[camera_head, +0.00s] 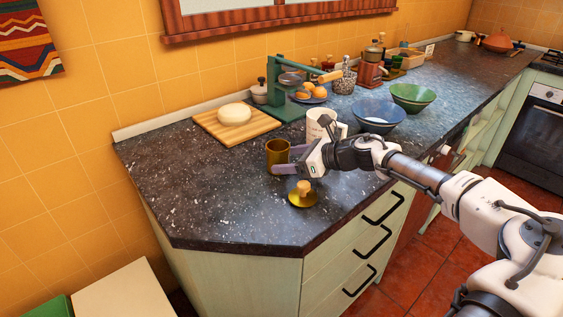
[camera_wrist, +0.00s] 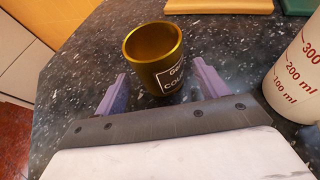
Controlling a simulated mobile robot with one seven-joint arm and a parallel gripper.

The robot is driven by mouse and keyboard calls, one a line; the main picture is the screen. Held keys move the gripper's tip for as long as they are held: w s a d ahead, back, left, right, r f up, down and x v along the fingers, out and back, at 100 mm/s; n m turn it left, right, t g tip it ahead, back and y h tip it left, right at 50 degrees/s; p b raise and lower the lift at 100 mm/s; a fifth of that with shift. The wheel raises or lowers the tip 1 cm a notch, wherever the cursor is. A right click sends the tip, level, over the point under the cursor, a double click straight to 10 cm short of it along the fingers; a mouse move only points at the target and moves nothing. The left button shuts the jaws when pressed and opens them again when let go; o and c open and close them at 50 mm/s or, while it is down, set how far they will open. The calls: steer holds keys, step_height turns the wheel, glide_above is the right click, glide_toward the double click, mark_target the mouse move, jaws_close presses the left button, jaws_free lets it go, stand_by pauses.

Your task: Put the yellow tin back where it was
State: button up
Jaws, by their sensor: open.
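The yellow tin (camera_head: 277,152) stands upright on the dark speckled counter, near the left end. In the wrist view the tin (camera_wrist: 155,58) is open at the top and has a dark label with white letters. A gold lid with a wooden knob (camera_head: 302,196) lies on the counter, in front of my gripper. My gripper (camera_head: 283,160) is low over the counter, its purple fingers spread. In the wrist view the fingers of my gripper (camera_wrist: 158,78) are on either side of the tin's near part, with visible gaps. I cannot tell whether either finger touches it.
A white measuring cup (camera_head: 321,126) stands close to the right of the tin; it also shows in the wrist view (camera_wrist: 297,82). A cutting board (camera_head: 262,129) with a pale round loaf lies behind. A blue bowl (camera_head: 378,119) and green bowl (camera_head: 412,98) stand right. The counter (camera_head: 205,190) is clear at front left.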

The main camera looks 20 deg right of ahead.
steer(key=b+v, duration=0.1)
steer(key=v, duration=0.8)
steer(key=shift+d+b, duration=0.1)
steer(key=shift+b, duration=0.3)
